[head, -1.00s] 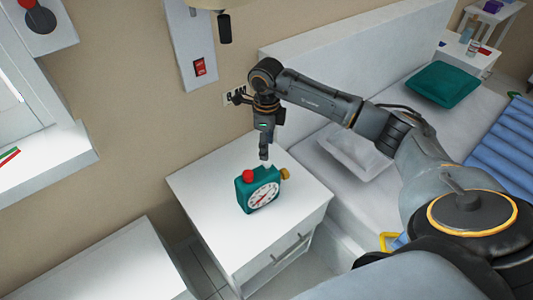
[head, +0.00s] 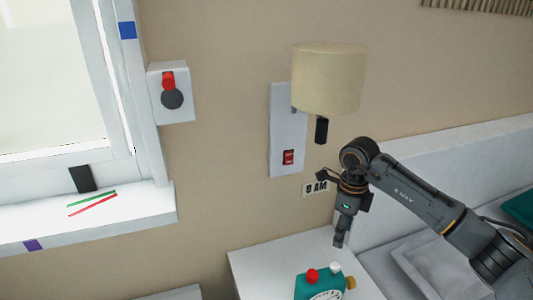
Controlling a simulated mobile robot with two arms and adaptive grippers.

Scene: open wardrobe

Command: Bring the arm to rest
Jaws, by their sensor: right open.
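My right gripper (head: 339,239) hangs from my right arm (head: 418,195), pointing down above a white bedside table (head: 265,261). By its look it holds nothing. A teal alarm clock (head: 309,286) with a red knob, a white knob and a yellow knob stands on the table below the gripper, apart from it. The lower part of the clock is cut off by the picture's edge. My left gripper is not in view.
A wall lamp (head: 328,80) and a panel with a red switch (head: 289,157) are close behind the gripper. The bed headboard (head: 470,158) is at right. The window sill (head: 100,220) is at left.

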